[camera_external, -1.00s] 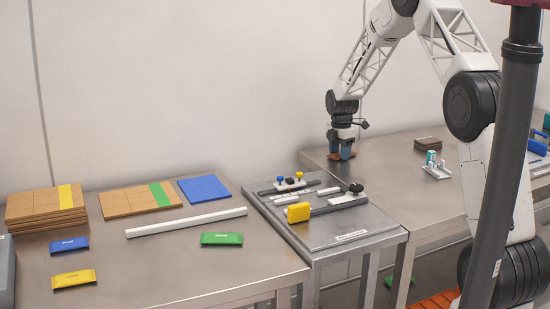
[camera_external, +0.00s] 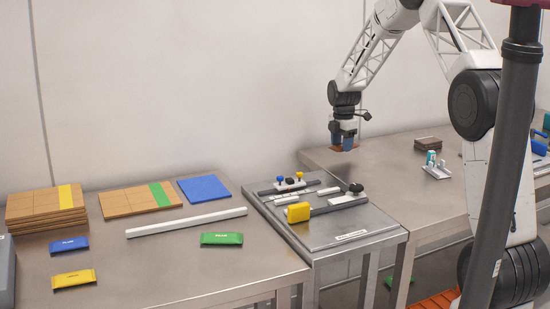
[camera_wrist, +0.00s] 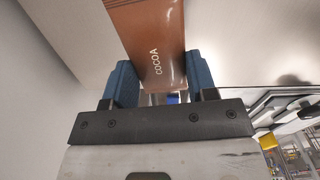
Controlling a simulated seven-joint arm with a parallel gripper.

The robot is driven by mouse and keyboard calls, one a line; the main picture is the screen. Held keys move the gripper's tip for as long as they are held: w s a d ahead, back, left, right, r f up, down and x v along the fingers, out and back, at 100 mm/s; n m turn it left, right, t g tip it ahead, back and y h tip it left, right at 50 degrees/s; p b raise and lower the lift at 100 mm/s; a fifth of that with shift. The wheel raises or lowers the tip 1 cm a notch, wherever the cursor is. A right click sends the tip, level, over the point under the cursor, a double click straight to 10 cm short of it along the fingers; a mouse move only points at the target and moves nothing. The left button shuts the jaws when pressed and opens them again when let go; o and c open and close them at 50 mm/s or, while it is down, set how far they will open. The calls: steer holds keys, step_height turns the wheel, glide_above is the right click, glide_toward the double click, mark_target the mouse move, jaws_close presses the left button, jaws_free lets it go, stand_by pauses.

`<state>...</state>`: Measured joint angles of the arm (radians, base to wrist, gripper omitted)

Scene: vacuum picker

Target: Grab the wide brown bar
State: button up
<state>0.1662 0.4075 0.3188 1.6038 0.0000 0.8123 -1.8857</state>
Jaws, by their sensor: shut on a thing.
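The wide brown bar, a brown wrapped packet marked "COCOA" (camera_wrist: 152,40), sits between the two blue fingertips of my gripper (camera_wrist: 162,82) in the wrist view. In the external view my gripper (camera_external: 343,143) is over the back left part of the right-hand table. The brown bar is mostly hidden behind the fingers there, with small brown edges showing. My gripper is shut on it and appears to hold it a little above the table.
A grey fixture table (camera_external: 352,239) with clamps and a yellow block (camera_external: 298,212) stands to the left. Brown slabs (camera_external: 428,144) and a small white stand (camera_external: 437,172) are to the right. Blue (camera_external: 69,245), yellow (camera_external: 74,279) and green (camera_external: 222,239) packets lie on the left table.

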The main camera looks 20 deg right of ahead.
steer(key=s, duration=0.4)
steer(key=s+a+r, duration=0.1)
steer(key=s, duration=0.4)
steer(key=s+a, duration=0.1)
steer(key=s, duration=0.4)
steer(key=shift+s+a+r, duration=0.15)
steer(key=shift+a+r, duration=0.05)
stand_by(0.5)
